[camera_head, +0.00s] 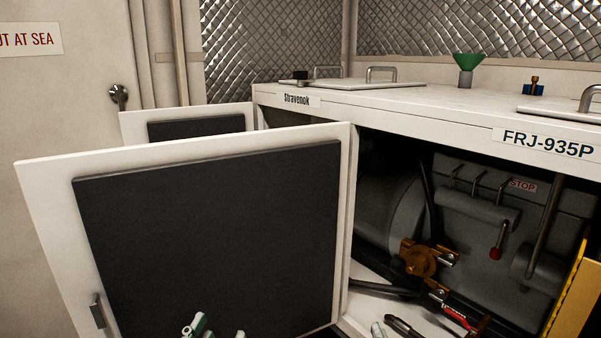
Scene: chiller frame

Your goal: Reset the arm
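My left gripper (213,331) shows only as a few small pale green and grey parts at the bottom edge, in front of the dark panel of the open cabinet door (180,162). The rest of it is cut off by the frame, so I cannot tell whether it is open or shut or holds anything.
The white cabinet (430,120) stands open, with an orange-brown valve (420,259), a red-tipped lever (496,252) and a red-handled tool (459,319) inside. A green funnel (467,60) stands on top. A second open door (135,124) is behind; a yellow panel (572,295) is at right.

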